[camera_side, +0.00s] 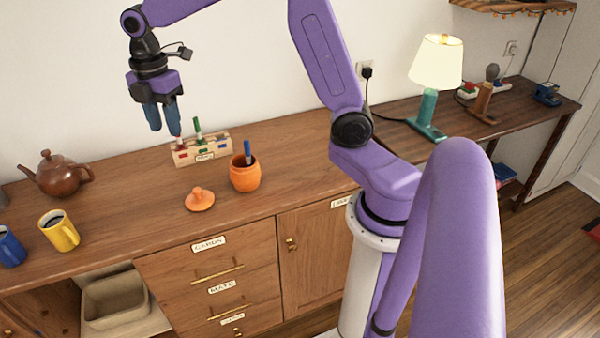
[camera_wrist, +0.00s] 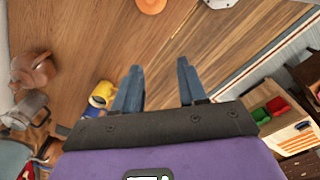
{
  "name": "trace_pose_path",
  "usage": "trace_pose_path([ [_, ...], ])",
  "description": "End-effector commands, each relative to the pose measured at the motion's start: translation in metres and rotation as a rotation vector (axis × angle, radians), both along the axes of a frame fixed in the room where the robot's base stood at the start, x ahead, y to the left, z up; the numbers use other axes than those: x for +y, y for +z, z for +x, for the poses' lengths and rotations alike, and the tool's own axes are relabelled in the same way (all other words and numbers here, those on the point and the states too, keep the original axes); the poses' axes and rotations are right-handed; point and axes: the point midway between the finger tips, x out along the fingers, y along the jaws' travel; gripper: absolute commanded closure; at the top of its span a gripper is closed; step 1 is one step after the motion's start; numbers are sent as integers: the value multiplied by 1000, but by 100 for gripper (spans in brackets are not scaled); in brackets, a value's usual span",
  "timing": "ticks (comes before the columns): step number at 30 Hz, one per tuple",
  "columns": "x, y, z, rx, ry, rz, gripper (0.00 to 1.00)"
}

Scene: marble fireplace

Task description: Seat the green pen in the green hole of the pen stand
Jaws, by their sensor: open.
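The wooden pen stand (camera_side: 218,152) is on the cabinet top near the wall in the side view, with red, green and blue marks on its front. The green pen (camera_side: 197,128) stands nearly upright at the stand, above the green mark. I cannot tell how deep its lower end sits. My gripper (camera_side: 163,120) is open, with its blue fingers pointing down above the stand's left end and left of the green pen. In the wrist view my gripper's fingers (camera_wrist: 157,88) are apart with nothing between them. I cannot make out the green pen there.
An orange pot (camera_side: 245,176) holding a blue pen (camera_side: 247,152) stands right of the stand. Its orange lid (camera_side: 199,199) lies in front. A brown teapot (camera_side: 60,174), a yellow mug (camera_side: 60,232) and a blue mug (camera_side: 10,247) stand left. A lamp (camera_side: 434,70) is farther right.

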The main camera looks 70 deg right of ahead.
Motion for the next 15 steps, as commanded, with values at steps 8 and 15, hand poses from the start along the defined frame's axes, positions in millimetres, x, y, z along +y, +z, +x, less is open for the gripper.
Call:
trace_pose_path([
  [8,47,-3,-121,-2,-172,11,58],
  [15,45,-18,-223,1,-327,22,58],
])
